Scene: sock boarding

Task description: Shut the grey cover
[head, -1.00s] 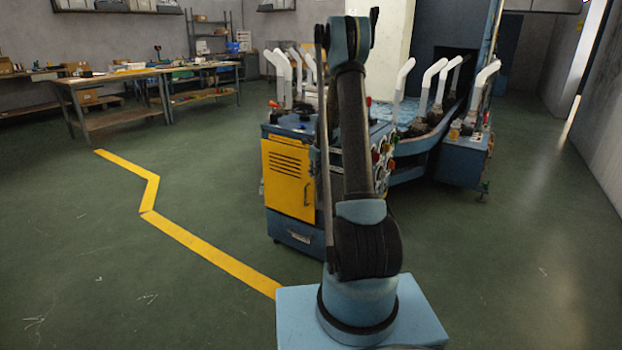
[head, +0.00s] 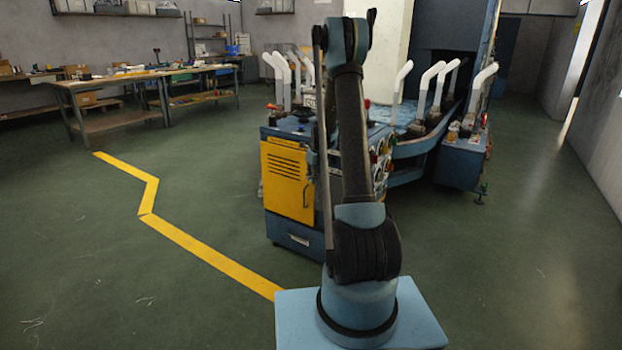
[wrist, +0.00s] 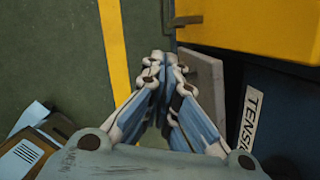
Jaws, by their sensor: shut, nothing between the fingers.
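The grey cover (wrist: 203,82) shows in the wrist view as a flat panel standing out from the dark blue cabinet side, beside the label reading "TENSI". It looks swung open. My gripper (wrist: 163,58) has its fingers together and empty, just left of the panel. Its right finger overlaps the panel's near part in the picture; I cannot tell whether they touch. In the head view my own arm stands in front of the cabinet (head: 290,235), and I cannot make out the gripper or the cover there.
A yellow door (head: 287,180) is on the cabinet's front; it also shows in the wrist view (wrist: 250,28). A yellow floor line (head: 205,252) runs along the left over open green floor. White upright forms (head: 430,85) stand on the machine behind. Workbenches (head: 110,85) are far left.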

